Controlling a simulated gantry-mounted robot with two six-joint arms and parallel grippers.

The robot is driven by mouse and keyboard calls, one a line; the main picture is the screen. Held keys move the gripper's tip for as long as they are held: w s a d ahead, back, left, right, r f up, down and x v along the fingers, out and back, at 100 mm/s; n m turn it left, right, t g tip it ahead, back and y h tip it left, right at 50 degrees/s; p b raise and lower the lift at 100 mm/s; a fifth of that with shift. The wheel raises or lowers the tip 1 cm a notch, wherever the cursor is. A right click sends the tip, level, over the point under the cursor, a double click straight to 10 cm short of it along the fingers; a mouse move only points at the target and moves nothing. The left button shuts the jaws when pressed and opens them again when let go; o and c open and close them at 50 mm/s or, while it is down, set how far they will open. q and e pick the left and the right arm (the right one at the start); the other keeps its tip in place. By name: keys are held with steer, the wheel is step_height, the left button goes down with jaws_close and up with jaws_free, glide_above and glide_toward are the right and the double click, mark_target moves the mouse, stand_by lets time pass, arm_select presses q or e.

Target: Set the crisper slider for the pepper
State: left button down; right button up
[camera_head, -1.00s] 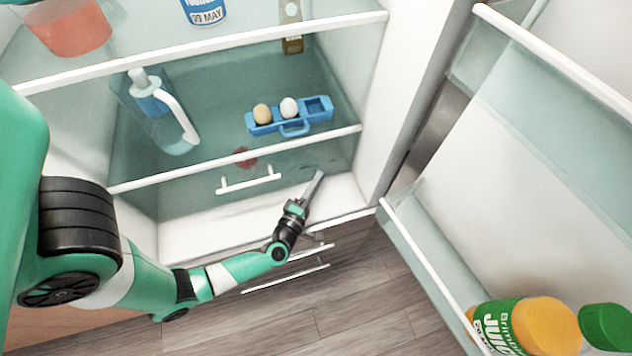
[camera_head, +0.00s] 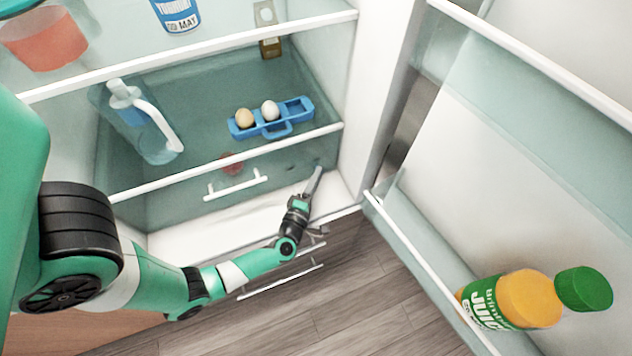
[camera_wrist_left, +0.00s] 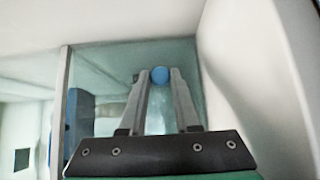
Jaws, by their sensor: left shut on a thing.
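The crisper drawer (camera_head: 165,207) is the teal see-through bin under the lower shelf, with a white bar handle (camera_head: 236,186) on its front. A blurry red thing, probably the pepper (camera_head: 231,163), shows behind the front. My left gripper (camera_head: 317,172) reaches to the right end of the crisper front. In the left wrist view its fingers (camera_wrist_left: 160,76) are shut on a round blue knob (camera_wrist_left: 160,74), which seems to be the slider. In the head view the knob is hidden at the fingertips. I cannot read any slider markings. My right gripper is not in view.
The fridge's right inner wall (camera_head: 372,95) is close beside my left gripper. A blue egg tray (camera_head: 301,107) and a jug (camera_head: 150,125) stand on the shelf above. The open door at right holds a juice bottle (camera_head: 530,298).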

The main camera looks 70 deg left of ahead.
arm_select(q)
steer(key=c, duration=0.6)
jaws_free()
steer(key=shift+w, duration=0.2)
steer(key=shift+s, duration=0.1)
steer(key=p+v, duration=0.2)
steer(key=v, duration=0.8)
steer(key=shift+s+d, duration=0.15)
steer(key=shift+d, duration=0.2)
steer(key=shift+s+d+p, duration=0.25)
steer(key=shift+s+p, duration=0.05)
steer(key=shift+s, duration=0.1)
